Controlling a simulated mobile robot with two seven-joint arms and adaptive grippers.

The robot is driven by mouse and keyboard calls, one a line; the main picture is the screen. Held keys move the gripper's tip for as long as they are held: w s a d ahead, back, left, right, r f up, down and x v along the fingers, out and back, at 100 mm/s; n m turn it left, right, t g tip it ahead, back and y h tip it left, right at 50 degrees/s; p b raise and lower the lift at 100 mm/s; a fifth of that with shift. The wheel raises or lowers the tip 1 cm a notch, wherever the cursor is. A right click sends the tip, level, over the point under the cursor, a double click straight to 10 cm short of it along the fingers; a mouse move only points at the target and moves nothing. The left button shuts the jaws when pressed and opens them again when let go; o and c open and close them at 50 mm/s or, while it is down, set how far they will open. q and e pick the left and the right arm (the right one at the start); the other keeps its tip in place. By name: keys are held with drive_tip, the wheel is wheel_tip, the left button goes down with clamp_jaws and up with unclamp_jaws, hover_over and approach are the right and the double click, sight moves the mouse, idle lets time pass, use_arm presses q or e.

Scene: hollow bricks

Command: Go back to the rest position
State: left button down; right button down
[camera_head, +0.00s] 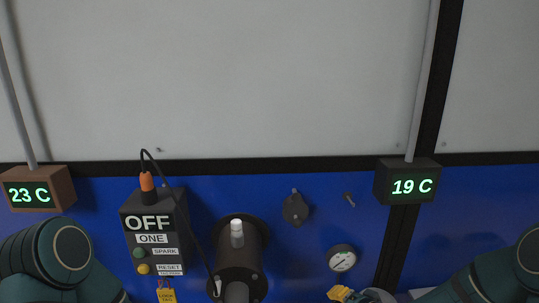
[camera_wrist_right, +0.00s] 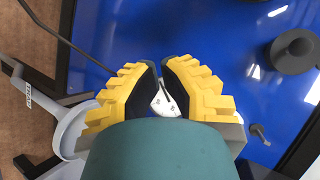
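My right gripper (camera_head: 340,294) shows at the bottom edge of the head view as a small yellow part below the round gauge (camera_head: 342,258). In the right wrist view my right gripper (camera_wrist_right: 163,70) has stepped yellow fingers with dark pads. Their tips lie close together, and I cannot tell whether they touch. The white gauge face (camera_wrist_right: 166,103) shows between the fingers, behind them; I see nothing held. My left arm (camera_head: 62,255) is at the lower left of the head view, but its gripper is outside the frame.
The blue panel (camera_head: 290,265) carries a switch box reading OFF (camera_head: 149,223), a dark cylinder (camera_head: 238,265), a knob (camera_head: 294,208) and a small bolt (camera_head: 349,200). A 23 C display (camera_head: 38,190) is left, a 19 C display (camera_head: 408,182) right. A cable (camera_head: 183,205) runs from the box.

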drive_tip(key=s+a+f+n+g+h, duration=0.1)
drive_tip(key=s+a+f+g, duration=0.15)
drive_tip(key=s+f, duration=0.4)
drive_tip(key=s+a+f+n+g+h, duration=0.1)
drive_tip(key=s+a+f+g, duration=0.15)
drive_tip(key=s+f, duration=0.4)
drive_tip(key=s+a+f+n+g, duration=0.1)
drive_tip(key=s+f+n+g, duration=0.15)
drive_tip(key=s, duration=0.55)
drive_tip(key=s+a+f+n+g, duration=0.1)
drive_tip(key=s+f+g, duration=0.3)
drive_tip(key=s, duration=0.4)
drive_tip(key=w+a+f+n+t+b, duration=0.2)
drive_tip(key=w+f+b, duration=0.2)
drive_tip(key=w+b, duration=0.3)
drive_tip(key=shift+w+b, duration=0.4)
drive_tip(key=shift+b, duration=0.65)
drive_tip(key=shift+t, duration=0.25)
